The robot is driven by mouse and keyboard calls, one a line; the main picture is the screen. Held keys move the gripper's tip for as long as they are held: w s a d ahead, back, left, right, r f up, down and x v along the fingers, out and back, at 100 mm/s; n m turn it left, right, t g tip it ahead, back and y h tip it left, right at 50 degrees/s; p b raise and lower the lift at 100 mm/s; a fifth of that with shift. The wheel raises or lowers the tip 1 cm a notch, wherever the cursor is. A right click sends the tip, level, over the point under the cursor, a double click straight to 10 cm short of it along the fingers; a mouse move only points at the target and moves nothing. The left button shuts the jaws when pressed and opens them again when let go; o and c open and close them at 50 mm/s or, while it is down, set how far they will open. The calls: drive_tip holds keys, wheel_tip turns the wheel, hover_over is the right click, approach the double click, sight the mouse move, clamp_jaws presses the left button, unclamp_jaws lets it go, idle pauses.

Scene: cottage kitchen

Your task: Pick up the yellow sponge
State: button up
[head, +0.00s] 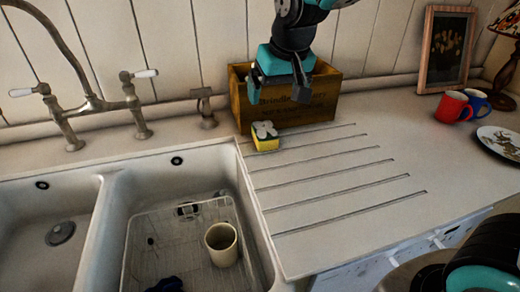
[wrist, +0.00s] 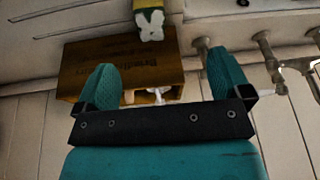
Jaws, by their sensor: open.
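The yellow sponge (head: 265,145) has a pale, blotchy patch on top. It lies on the white drainboard at the back left, in front of the wooden box. In the wrist view the sponge (wrist: 149,18) shows at the top edge, partly cut off, beyond the fingertips. My gripper (head: 278,88) hangs above and in front of the box, higher than the sponge and a little to its right. In the wrist view my gripper (wrist: 167,75) has its teal fingers wide apart with nothing held between them.
The wooden box (head: 322,97) stands right behind the sponge. The sink edge lies just left, with a wire rack (head: 160,213) and a cream mug (head: 221,246) in the basin. A red mug (head: 452,108), blue mug (head: 478,101) and plate (head: 503,142) stand right. The grooved drainboard is clear.

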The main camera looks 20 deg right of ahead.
drive_tip(key=m+h, duration=0.1)
drive_tip(key=m, duration=0.1)
approach(265, 130)
drive_tip(key=shift+n+t, duration=0.3)
drive_tip(key=x, duration=0.5)
drive_tip(key=shift+a+p, duration=0.1)
drive_tip(key=shift+p, duration=0.3)
drive_tip(key=shift+s+p+x, duration=0.15)
drive_tip(key=shift+p+x, duration=0.2)
drive_tip(key=shift+x, duration=1.2)
drive_tip(key=shift+s+p+x, duration=0.1)
drive_tip(key=shift+p+x, duration=0.25)
drive_tip(key=shift+x, duration=1.2)
drive_tip(key=shift+f, duration=0.1)
drive_tip(key=shift+c, duration=0.4)
drive_tip(key=c, duration=0.9)
